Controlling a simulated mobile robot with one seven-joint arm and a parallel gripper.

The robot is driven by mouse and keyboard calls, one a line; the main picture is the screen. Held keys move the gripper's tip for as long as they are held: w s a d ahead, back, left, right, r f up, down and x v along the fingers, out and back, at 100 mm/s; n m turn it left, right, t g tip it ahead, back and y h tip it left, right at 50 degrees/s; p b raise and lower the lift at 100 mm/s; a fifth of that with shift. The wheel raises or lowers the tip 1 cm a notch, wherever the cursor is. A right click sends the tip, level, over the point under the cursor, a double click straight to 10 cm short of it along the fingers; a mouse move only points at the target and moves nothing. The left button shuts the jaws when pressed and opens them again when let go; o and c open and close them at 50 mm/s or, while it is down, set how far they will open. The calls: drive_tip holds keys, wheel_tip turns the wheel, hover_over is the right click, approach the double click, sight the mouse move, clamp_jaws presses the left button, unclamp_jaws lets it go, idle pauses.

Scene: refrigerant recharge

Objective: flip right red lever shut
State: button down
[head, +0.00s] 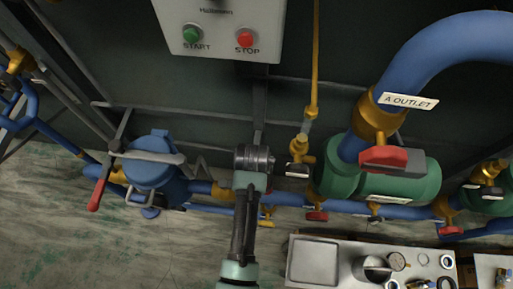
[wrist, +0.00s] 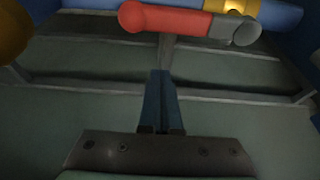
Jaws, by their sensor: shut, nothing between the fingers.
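A red lever (wrist: 175,20) with a grey end lies nearly horizontal across the top of the wrist view, in front of a blue pipe. My gripper (wrist: 163,75) is shut and empty. Its fingertips appear below the lever in the picture, with a visible gap. In the head view, my arm's end points toward the wall and hides the fingers. A thick red lever (head: 386,156) sits to its right, by the green cylinder (head: 415,178). A long red-handled lever (head: 97,194) hangs at the left. I cannot tell which of these the wrist view shows.
A blue pipe (head: 285,199) runs behind my arm, with small red handles (head: 317,215) to the right. A blue valve body (head: 152,165) stands left. A control box (head: 222,25) with START and STOP buttons is above. A metal tray (head: 313,262) is at lower right.

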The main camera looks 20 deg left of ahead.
drive_tip(key=shift+s+d+f+p, duration=0.2)
drive_tip(key=shift+s+f+p, duration=0.05)
drive_tip(key=shift+s+f, duration=0.5)
drive_tip(key=shift+s+d+f+p, duration=0.2)
drive_tip(key=shift+s+f+p, duration=0.05)
drive_tip(key=shift+s+f, duration=0.45)
